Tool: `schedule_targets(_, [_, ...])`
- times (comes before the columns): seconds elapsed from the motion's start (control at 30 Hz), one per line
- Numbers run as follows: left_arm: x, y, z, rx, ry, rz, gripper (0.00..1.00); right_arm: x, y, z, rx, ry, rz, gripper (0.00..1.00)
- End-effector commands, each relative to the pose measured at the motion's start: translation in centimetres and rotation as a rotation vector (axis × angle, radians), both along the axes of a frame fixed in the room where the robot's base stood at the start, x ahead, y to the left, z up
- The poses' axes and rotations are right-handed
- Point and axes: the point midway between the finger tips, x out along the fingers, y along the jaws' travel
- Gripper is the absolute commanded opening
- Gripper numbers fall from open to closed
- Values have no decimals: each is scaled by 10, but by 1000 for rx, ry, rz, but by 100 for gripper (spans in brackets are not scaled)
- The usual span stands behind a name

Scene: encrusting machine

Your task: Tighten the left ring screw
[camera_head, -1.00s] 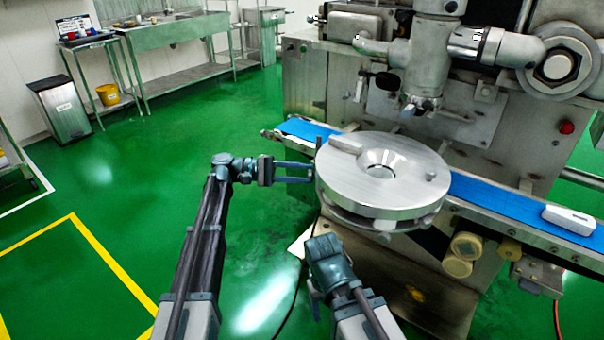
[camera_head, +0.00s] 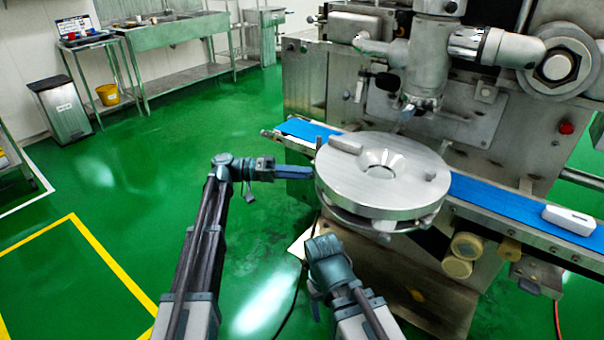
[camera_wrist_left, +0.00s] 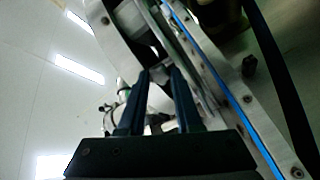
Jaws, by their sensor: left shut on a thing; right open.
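The round metal ring assembly (camera_head: 382,205) sits over the blue belt in the head view. My left gripper (camera_head: 311,173) reaches its left edge from the left, fingers level. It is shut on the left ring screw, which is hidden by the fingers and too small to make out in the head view. In the left wrist view the two dark fingers of the left gripper (camera_wrist_left: 161,72) point up at metal machine parts, with a narrow gap between them. My right gripper (camera_head: 316,292) is lower, in front of the machine, apart from the ring; its fingers are mostly hidden, and it is open.
The blue conveyor belt (camera_head: 500,203) runs behind and under the ring, with a white object (camera_head: 569,219) at its right end. The metal nozzle (camera_head: 425,95) hangs above the ring. Cream knobs (camera_head: 467,245) stick out below the belt.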

Motion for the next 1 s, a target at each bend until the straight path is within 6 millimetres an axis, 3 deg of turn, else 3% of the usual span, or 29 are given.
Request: schedule_targets(1.0, [-1,0,-1,-99,-955,-2,0,0,0,0,0,0,0,64])
